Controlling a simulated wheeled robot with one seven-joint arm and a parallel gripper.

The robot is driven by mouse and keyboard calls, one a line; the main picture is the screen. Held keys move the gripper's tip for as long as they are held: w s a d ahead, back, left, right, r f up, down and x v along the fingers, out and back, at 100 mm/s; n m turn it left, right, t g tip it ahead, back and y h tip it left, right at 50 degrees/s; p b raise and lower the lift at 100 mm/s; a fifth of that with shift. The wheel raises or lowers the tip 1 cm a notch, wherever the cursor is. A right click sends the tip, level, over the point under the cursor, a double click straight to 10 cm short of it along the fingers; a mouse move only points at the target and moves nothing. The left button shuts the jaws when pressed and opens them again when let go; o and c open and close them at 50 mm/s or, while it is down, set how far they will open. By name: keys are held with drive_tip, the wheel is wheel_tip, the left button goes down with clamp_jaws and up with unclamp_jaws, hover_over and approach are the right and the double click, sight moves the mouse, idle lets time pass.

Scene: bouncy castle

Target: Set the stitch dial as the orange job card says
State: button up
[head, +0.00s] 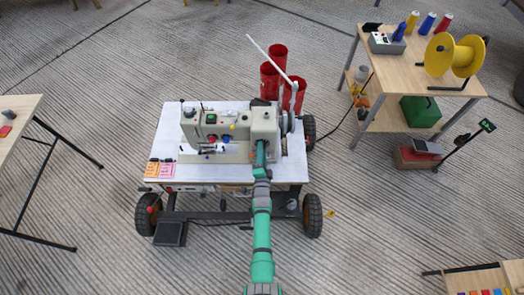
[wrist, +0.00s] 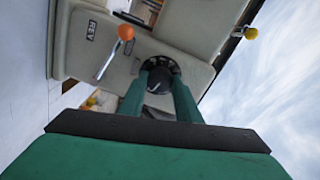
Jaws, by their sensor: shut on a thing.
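The cream sewing machine (head: 225,117) stands on a wheeled white table. Its stitch dial (wrist: 160,77) is a black knob in front of a dark marked ring on the machine's face, in the wrist view. My gripper (wrist: 160,92) has its two green fingers on either side of the knob, shut on it. The dial's setting is too small to read. In the head view my gripper (head: 261,146) meets the right part of the machine and hides the dial. The orange job card (head: 152,169) lies at the table's front left corner; its writing is not legible.
A pink card (head: 167,170) lies beside the orange one. A lever with an orange knob (wrist: 126,32), near a REV label, is close to the dial. Red cylinders (head: 275,72) stand behind the machine. A side table (head: 400,75) holds spools at the right.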

drive_tip(key=o, duration=1.1)
drive_tip(key=shift+c, duration=0.2)
drive_tip(key=shift+s, duration=0.1)
drive_tip(key=s, duration=1)
drive_tip(key=shift+s, duration=0.35)
drive_tip(key=s+r+n+g, duration=0.1)
drive_tip(key=s+r+n, duration=0.3)
drive_tip(key=s, duration=0.8)
drive_tip(key=s+r+n, duration=0.3)
drive_tip(key=s+r, duration=0.1)
drive_tip(key=s, duration=0.8)
drive_tip(key=s+r+n, duration=0.4)
drive_tip(key=s+r, duration=0.2)
drive_tip(key=r, duration=0.3)
drive_tip(key=s+r+n+g, duration=0.1)
drive_tip(key=s+r+n, duration=0.3)
drive_tip(key=s+r, duration=0.3)
wheel_tip(320, 180, up, 2)
drive_tip(key=shift+g, duration=0.3)
